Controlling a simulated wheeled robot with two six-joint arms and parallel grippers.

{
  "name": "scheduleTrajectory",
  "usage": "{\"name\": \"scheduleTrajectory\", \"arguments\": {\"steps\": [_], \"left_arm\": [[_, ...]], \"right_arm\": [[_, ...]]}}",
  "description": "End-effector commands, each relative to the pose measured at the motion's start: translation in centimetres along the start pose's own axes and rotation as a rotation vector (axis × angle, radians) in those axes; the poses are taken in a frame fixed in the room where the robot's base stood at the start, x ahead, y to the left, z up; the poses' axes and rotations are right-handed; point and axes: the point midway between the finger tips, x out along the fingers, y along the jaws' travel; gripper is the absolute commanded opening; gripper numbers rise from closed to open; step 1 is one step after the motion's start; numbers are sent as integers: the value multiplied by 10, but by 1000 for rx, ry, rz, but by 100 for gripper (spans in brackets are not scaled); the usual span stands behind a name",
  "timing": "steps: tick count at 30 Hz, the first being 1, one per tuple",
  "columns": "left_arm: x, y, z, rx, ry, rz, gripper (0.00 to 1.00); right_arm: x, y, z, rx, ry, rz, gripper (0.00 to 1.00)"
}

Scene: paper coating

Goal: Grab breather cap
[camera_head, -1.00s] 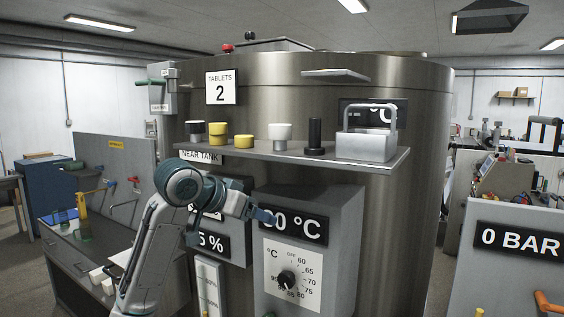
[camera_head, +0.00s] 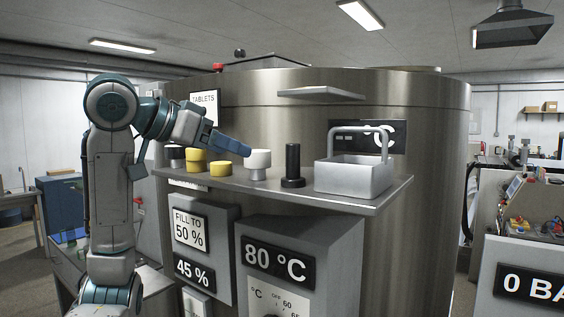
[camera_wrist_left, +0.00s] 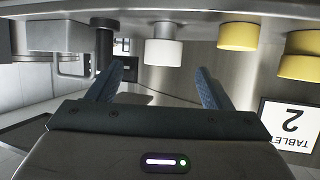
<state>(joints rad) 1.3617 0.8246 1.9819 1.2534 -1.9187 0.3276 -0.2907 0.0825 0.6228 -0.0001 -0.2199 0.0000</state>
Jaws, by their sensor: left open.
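Several caps stand in a row on a metal shelf (camera_head: 335,200). No label marks which is the breather cap. A white-topped cap on a grey base (camera_head: 258,165) stands between the yellow caps (camera_head: 220,168) and a black cylinder (camera_head: 293,166). My left gripper (camera_head: 246,151) is at the white cap's height, close to its left side in the head view. In the left wrist view, which is upside down, the white cap (camera_wrist_left: 163,53) shows between the two spread blue fingers of the gripper (camera_wrist_left: 160,70). The gripper is open and empty. My right gripper is not in view.
A grey open box with a handle (camera_head: 352,176) stands at the shelf's right end. A dark-topped cap (camera_head: 174,155) is at the left end. The steel tank (camera_head: 430,130) rises behind the shelf. Display boxes (camera_head: 280,256) sit below it.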

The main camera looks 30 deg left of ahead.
Motion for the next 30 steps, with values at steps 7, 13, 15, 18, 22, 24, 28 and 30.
{"name": "scheduleTrajectory", "arguments": {"steps": [7, 13, 15, 18, 22, 24, 28, 30], "left_arm": [[27, 0, -3, 0, -3, 2, 73], [51, 0, -2, 1, 0, 1, 73], [55, 0, -2, 1, 1, 0, 73], [62, -1, -4, -1, -2, 1, 73], [78, -3, -6, 0, -2, 2, 73], [87, -4, -6, -1, -2, 1, 73], [102, -4, -4, 0, -1, 1, 73], [106, -4, -3, 0, 0, 0, 73]], "right_arm": [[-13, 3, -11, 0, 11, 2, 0], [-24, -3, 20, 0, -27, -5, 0], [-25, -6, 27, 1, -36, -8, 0], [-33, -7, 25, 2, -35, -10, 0], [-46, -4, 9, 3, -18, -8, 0], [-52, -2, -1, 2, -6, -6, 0], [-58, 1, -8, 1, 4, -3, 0], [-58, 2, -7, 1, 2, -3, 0]]}}
